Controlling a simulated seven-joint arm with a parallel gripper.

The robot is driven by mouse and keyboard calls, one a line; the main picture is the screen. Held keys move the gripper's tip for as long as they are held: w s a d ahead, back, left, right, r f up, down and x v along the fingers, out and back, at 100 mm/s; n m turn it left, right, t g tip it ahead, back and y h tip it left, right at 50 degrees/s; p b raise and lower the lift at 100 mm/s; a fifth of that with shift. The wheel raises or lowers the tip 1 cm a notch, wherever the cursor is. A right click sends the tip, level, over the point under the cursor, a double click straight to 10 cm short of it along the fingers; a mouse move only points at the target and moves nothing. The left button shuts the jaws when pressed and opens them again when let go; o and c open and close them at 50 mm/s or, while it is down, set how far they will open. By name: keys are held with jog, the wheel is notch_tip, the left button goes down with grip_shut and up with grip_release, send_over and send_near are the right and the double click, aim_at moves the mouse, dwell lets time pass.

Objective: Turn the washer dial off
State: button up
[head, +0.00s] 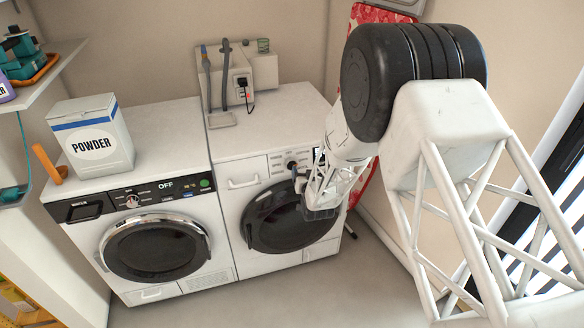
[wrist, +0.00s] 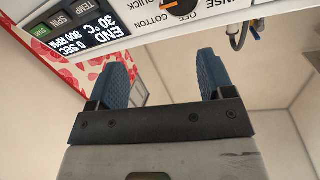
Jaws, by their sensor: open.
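The washer (head: 265,175) is the white machine on the right in the head view, with a dark round door. Its small dark dial (head: 291,165) sits on the upper front panel, close to my gripper (head: 299,183). In the wrist view the panel is upside down along the top. The dial (wrist: 184,6) is cut by the top edge and shows an orange part. OFF, COTTON, QUICK and RINSE labels surround it; its exact setting is unclear. The display (wrist: 85,32) reads END, 30°C, 800 RPM, 0 SEC. My gripper (wrist: 163,62) is open and empty, its blue fingers apart from the dial.
Left of the washer stands another machine (head: 140,190) whose display reads OFF. A POWDER box (head: 93,137) stands on it. Hoses and a wall box (head: 240,75) are behind the washer. A red patterned ironing board (head: 365,15) is at the right wall.

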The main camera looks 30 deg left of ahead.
aim_at(291, 164)
jog(key=shift+y, duration=0.6)
jog(key=a+f, duration=0.1)
jog(key=s+a+f, duration=0.1)
jog(key=a+f, duration=0.1)
jog(key=shift+s+f, duration=0.15)
jog(key=shift+s, duration=0.15)
jog(key=shift+w, duration=0.15)
jog(key=shift+x, duration=3.75)
jog(key=c, duration=0.9)
